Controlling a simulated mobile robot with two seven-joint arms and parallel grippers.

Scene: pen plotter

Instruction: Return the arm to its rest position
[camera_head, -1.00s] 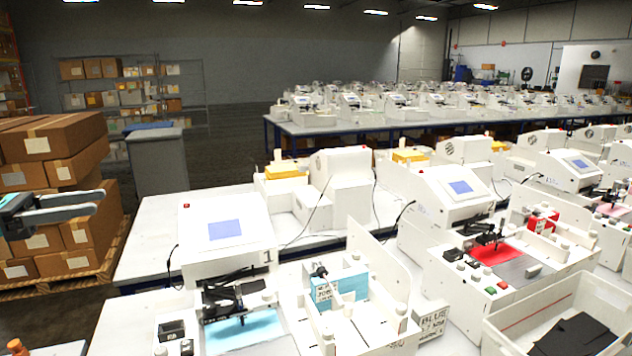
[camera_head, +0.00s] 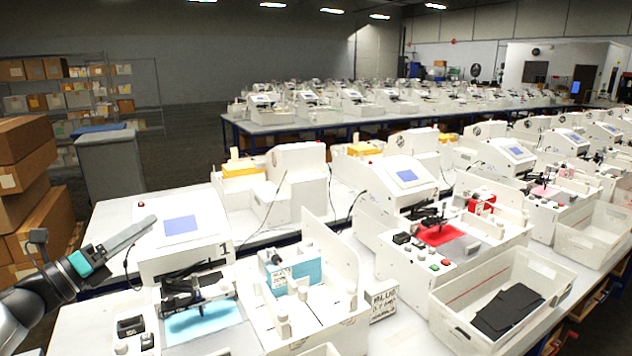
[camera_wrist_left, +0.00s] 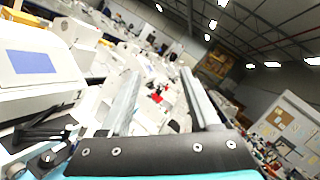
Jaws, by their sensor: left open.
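My left gripper (camera_head: 122,238) is at the left of the head view, in the air in front of the pen plotter marked 1 (camera_head: 160,226). It points to the upper right. In the left wrist view its two grey fingers (camera_wrist_left: 158,95) stand apart with nothing between them. The plotter has a screen (camera_head: 181,226) and a dark pen carriage (camera_head: 195,290) over a light blue sheet (camera_head: 203,322). The plotter's screen also shows at the left of the wrist view (camera_wrist_left: 30,62). My right gripper is not in view.
A rack with blue cards (camera_head: 296,275) stands right of the plotter. A second plotter has a red sheet (camera_head: 438,234). A white bin (camera_head: 450,320) with black sheets (camera_head: 507,308) is at front right. Stacked cartons (camera_head: 30,200) and a grey cabinet (camera_head: 108,165) stand behind at left.

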